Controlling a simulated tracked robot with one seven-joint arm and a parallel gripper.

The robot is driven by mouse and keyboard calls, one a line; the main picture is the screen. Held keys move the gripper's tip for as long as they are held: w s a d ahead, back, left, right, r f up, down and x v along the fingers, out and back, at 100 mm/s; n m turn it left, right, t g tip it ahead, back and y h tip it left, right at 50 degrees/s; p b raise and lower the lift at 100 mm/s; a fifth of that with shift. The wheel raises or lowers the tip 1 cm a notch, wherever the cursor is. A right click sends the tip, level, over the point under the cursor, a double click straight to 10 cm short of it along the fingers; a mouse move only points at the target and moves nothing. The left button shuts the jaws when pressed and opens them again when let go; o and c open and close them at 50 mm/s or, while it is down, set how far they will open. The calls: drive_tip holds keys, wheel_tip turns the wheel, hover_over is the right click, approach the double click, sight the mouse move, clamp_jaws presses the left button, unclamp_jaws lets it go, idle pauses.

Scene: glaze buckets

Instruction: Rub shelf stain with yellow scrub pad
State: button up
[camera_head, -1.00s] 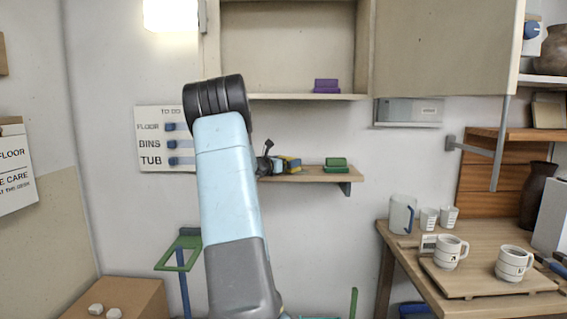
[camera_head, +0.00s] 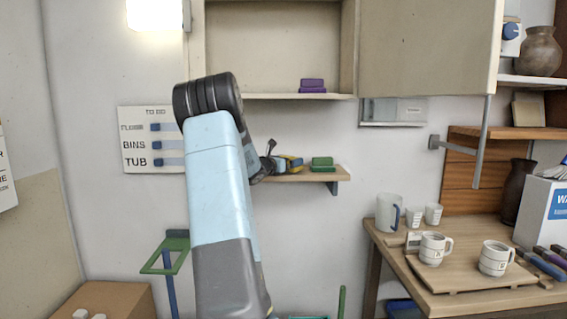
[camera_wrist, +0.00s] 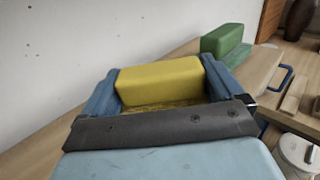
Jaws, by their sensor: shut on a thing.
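The yellow scrub pad (camera_wrist: 160,80) is between the two blue fingers of my gripper (camera_wrist: 160,88) in the wrist view. The fingers are shut on its ends. In the head view my gripper (camera_head: 284,164) and the yellow pad (camera_head: 296,165) are at the wooden wall shelf (camera_head: 318,175), left of the green pad. The shelf (camera_wrist: 262,72) also shows in the wrist view. A mottled yellow-brown patch (camera_wrist: 158,105) shows just below the pad's near face; I cannot tell whether it is the stain or part of the pad. No other stain is visible. Whether the pad touches the shelf is unclear.
A green pad (camera_head: 322,163) stands on the shelf just right of the yellow one; it also shows in the wrist view (camera_wrist: 228,42). A purple pad (camera_head: 312,86) sits on the cabinet ledge above. A table (camera_head: 400,262) with mugs and a jug is at right.

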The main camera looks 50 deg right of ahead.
drive_tip(key=shift+s+d+f, duration=0.1)
drive_tip(key=shift+s+d, duration=1.1)
drive_tip(key=shift+s, duration=0.3)
drive_tip(key=shift+w+a+f, duration=0.1)
drive_tip(key=shift+w+f, duration=0.05)
drive_tip(key=shift+w+a+r, duration=0.1)
drive_tip(key=shift+w+a, duration=1.1)
drive_tip(key=shift+w, duration=0.3)
drive_tip(key=shift+w+a+r, duration=0.1)
drive_tip(key=shift+w+a, duration=1.05)
drive_tip(key=shift+w, duration=0.3)
drive_tip(key=shift+w+a+f, duration=0.1)
drive_tip(key=shift+w+a, duration=0.95)
drive_tip(key=shift+w, duration=0.25)
drive_tip(key=shift+w+a, duration=1)
drive_tip(key=shift+w, duration=0.25)
drive_tip(key=shift+w+a+f, duration=0.1)
drive_tip(key=shift+w+a, duration=0.95)
drive_tip(key=shift+w, duration=0.25)
drive_tip(key=shift+w+d+r, duration=0.15)
drive_tip(key=shift+w+d, duration=0.4)
drive_tip(key=shift+d, duration=0.35)
